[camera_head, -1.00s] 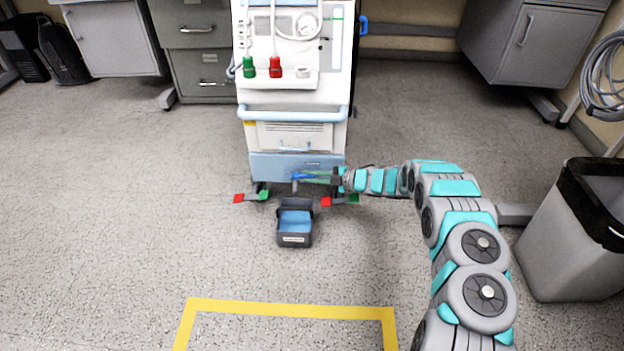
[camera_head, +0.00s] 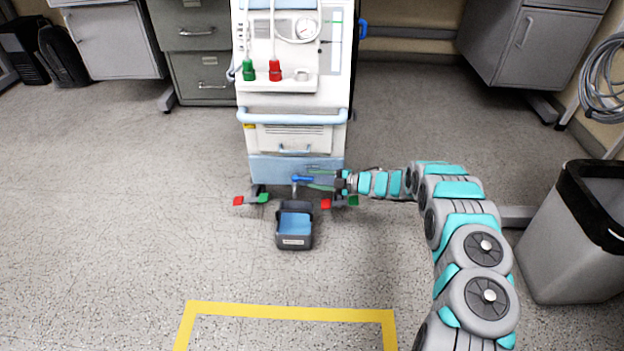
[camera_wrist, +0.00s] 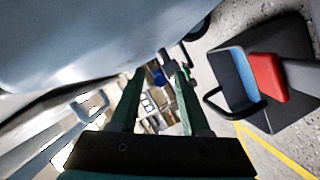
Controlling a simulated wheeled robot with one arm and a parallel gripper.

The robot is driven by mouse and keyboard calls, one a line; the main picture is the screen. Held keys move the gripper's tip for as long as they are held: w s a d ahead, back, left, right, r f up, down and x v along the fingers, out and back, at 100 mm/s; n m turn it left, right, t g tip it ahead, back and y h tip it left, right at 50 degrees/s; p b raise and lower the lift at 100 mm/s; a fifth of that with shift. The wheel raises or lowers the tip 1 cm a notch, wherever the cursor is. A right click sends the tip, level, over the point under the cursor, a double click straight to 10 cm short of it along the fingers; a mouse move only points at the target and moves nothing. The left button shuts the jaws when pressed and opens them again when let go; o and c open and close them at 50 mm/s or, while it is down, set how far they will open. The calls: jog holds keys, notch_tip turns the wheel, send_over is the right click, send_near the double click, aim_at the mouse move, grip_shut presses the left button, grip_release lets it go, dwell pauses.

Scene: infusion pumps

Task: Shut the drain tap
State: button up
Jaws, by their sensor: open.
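The drain tap has a blue lever (camera_head: 302,179) on a short grey spout (camera_head: 294,190), low on the front of the pale machine (camera_head: 270,167). The lever lies roughly level, pointing right toward my gripper. My gripper (camera_head: 311,179) is open, its two green fingers spread above and below the lever's right end. In the wrist view, a small blue part (camera_wrist: 158,77), seemingly the lever, shows between the fingertips (camera_wrist: 160,82). Whether a finger touches it, I cannot tell.
A dark container (camera_head: 294,242) with blue inside stands on the floor below the tap. Red and green pedals (camera_head: 338,202) flank it. A grey bin (camera_head: 570,250) stands at right. Yellow tape (camera_head: 290,309) marks the clear floor in front.

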jog(key=v, duration=0.6)
jog(key=shift+s+d, duration=0.15)
jog(key=shift+d, duration=0.1)
